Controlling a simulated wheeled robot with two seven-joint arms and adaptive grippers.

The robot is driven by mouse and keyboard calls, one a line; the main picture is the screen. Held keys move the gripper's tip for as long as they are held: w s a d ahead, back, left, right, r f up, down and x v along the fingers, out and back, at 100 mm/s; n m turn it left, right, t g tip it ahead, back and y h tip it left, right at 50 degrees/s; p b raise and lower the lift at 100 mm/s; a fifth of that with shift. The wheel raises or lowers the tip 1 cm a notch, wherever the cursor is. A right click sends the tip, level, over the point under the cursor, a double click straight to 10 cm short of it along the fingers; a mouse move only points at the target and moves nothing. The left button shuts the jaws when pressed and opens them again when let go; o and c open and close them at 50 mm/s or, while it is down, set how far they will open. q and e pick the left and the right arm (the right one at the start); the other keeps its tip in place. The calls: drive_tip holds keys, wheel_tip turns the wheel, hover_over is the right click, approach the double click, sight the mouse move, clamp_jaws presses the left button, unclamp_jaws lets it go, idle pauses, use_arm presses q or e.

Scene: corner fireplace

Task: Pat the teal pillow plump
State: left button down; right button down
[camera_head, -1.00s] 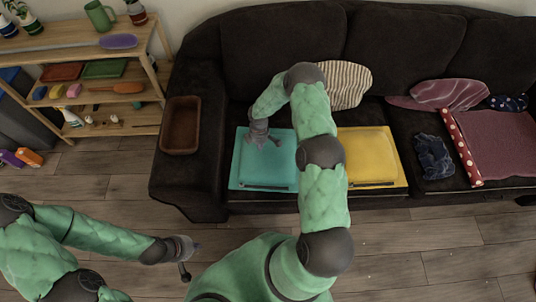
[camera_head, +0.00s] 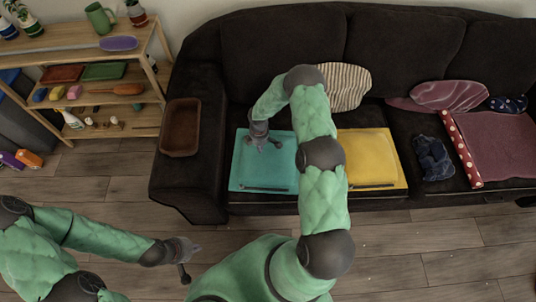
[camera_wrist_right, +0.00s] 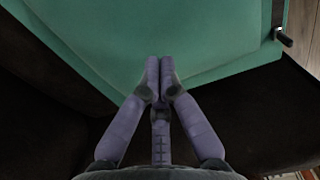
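The teal pillow (camera_head: 262,168) lies flat on the left seat of the dark sofa, with a dark zip strip along its front edge. My right gripper (camera_head: 268,146) is over its upper part, fingers toward the pillow. In the right wrist view the teal pillow (camera_wrist_right: 180,35) fills the top, and the right gripper's fingers (camera_wrist_right: 160,62) are together with nothing between them. I cannot tell whether they touch the cloth. My left gripper (camera_head: 189,262) hangs over the floor at lower left, away from the sofa; its finger opening is too small to tell.
A yellow pillow (camera_head: 368,160) lies to the right, partly behind my right arm. A striped cushion (camera_head: 346,84) leans on the backrest. A brown tray (camera_head: 180,127) rests on the sofa arm. Wooden shelves (camera_head: 100,60) with various items stand at left. Wooden floor in front is clear.

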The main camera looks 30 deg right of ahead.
drive_tip(key=shift+f, duration=0.15)
drive_tip(key=shift+f+b, duration=1.3)
drive_tip(key=shift+f, duration=0.2)
drive_tip(key=shift+r, duration=0.1)
drive_tip(key=shift+s+d+r+p, duration=0.3)
drive_tip(key=shift+d+r+p, duration=0.15)
drive_tip(key=shift+r+p, duration=0.1)
drive_tip(key=shift+s+d+r+p, duration=0.75)
drive_tip(key=shift+s+d+r, duration=0.05)
drive_tip(key=shift+d+r, duration=0.2)
drive_tip(key=shift+f, duration=0.15)
